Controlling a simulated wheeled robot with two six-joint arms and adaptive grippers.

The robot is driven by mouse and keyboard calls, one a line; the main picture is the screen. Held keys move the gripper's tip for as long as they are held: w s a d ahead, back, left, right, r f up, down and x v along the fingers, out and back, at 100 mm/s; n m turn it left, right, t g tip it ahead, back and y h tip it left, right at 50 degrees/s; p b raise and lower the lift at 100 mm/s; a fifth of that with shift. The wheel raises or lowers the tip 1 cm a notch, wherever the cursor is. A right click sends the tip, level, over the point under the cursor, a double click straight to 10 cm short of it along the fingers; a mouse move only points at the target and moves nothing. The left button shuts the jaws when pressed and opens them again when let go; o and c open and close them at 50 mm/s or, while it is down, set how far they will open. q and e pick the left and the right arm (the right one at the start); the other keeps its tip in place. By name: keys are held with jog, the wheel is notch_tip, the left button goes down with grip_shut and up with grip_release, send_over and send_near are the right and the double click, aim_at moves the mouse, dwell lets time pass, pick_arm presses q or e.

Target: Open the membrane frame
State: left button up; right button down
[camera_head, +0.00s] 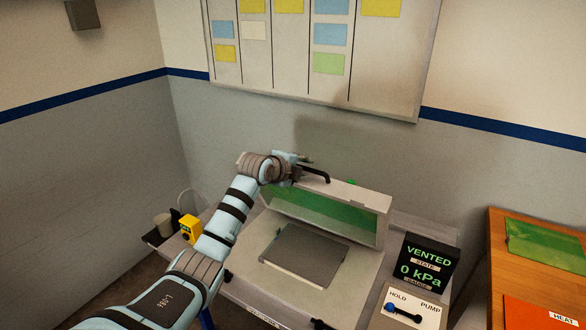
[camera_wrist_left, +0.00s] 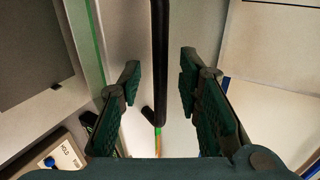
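The membrane frame (camera_head: 375,200), a pale frame with a green sheet, stands raised at the back of the vacuum table (camera_head: 352,278), tilted up from its rear edge. Its black handle (camera_head: 318,175) is at the top edge. My left gripper (camera_head: 302,168) is at that handle, and the arm hides the frame's left part. In the left wrist view the handle (camera_wrist_left: 160,60) runs between the two spread fingers, with a gap on both sides. The fingers are open and hold nothing. My right gripper is not in view.
A dark grey flat plate (camera_head: 303,254) lies on the table. A gauge display reading VENTED, 0 kPa (camera_head: 428,262) and a HOLD/PUMP lever box (camera_head: 412,309) stand to the right. A wooden bench (camera_head: 498,270) is further right.

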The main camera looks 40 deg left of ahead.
pick_arm(q)
jog(key=a+v, duration=0.1)
jog(key=v, duration=0.9)
jog(key=shift+d, duration=0.5)
